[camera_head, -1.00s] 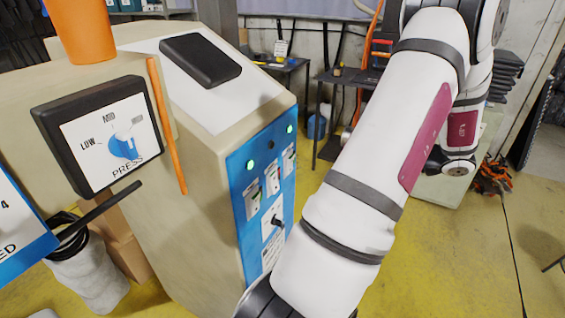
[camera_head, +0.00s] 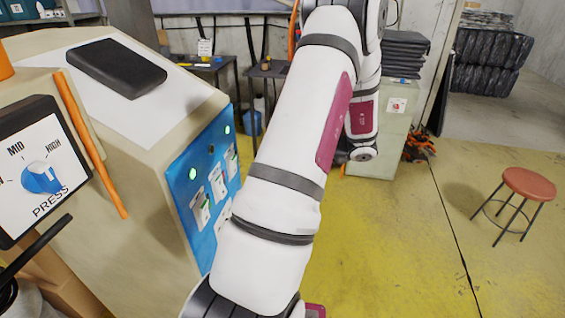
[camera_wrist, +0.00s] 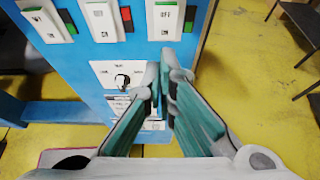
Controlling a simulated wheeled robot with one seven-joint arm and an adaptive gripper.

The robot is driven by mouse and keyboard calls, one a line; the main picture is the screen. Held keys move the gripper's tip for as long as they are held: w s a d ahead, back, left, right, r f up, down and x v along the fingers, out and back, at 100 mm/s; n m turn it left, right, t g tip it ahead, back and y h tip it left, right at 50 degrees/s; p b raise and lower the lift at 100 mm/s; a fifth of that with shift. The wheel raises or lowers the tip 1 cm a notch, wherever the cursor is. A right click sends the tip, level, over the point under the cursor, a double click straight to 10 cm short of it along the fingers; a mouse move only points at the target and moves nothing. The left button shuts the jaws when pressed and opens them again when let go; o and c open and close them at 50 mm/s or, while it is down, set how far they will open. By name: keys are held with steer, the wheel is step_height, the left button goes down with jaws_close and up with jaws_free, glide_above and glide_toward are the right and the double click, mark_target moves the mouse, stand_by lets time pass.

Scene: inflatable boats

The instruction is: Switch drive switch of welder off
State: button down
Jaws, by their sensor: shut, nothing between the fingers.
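The welder's blue control panel (camera_head: 180,200) is on the side of a beige cabinet. In the wrist view the panel (camera_wrist: 80,70) carries three white switches in a row: a left one (camera_wrist: 45,20), a middle one (camera_wrist: 103,18) and a right one (camera_wrist: 165,18). Each has a coloured strip at its side. Their labels are too small to read, so I cannot tell which is the drive switch. A black rotary knob (camera_wrist: 122,80) sits below. My gripper (camera_wrist: 168,60) is shut and empty, its tips just below the right switch; contact cannot be told. The head view hides it.
A press dial (camera_head: 42,178) and an orange bar (camera_head: 92,145) are at the left. A black pad (camera_head: 117,66) lies on the cabinet top. A red stool (camera_head: 528,184) stands right on open yellow floor. A bench (camera_head: 270,68) stands behind.

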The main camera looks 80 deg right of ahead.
mark_target(234, 164)
steer(key=x, duration=0.2)
steer(key=r+x, duration=0.1)
steer(key=x, duration=0.4)
steer(key=shift+w+r+p, duration=0.15)
steer(key=shift+w+p, duration=0.25)
steer(key=shift+w, duration=0.7)
steer(key=shift+w+d+r+g, duration=0.1)
steer(key=shift+w+r+g, duration=0.05)
steer(key=shift+w+g, duration=0.25)
steer(key=shift+s, duration=0.1)
steer(key=shift+r, duration=0.2)
steer(key=shift+r+p, duration=0.5)
steer(key=shift+r, duration=0.1)
